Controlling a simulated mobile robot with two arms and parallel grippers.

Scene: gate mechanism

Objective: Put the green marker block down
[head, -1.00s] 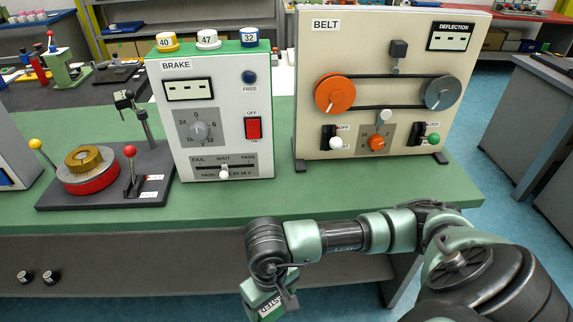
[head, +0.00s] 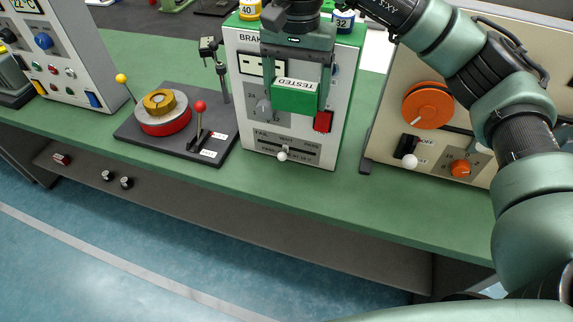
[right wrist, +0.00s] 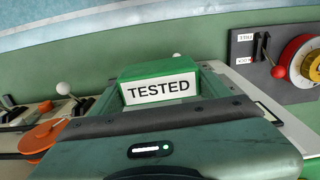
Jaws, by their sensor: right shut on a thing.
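The green marker block (head: 295,97) carries a white label reading "TESTED". My right gripper (head: 296,88) is shut on it and holds it in front of the upper part of the BRAKE panel (head: 239,110) in the head view. In the right wrist view the block (right wrist: 158,72) sits between the fingers with its label facing the camera. The gripper hides part of the panel's display, dial and top. My left gripper is not in view.
A black base plate (head: 208,152) with a red and brass disc (head: 165,118) and a red-knobbed lever (head: 199,106) stands left of the panel. The BELT panel (head: 391,110) stands right, partly behind my arm. The green bench's front strip (head: 330,205) is clear.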

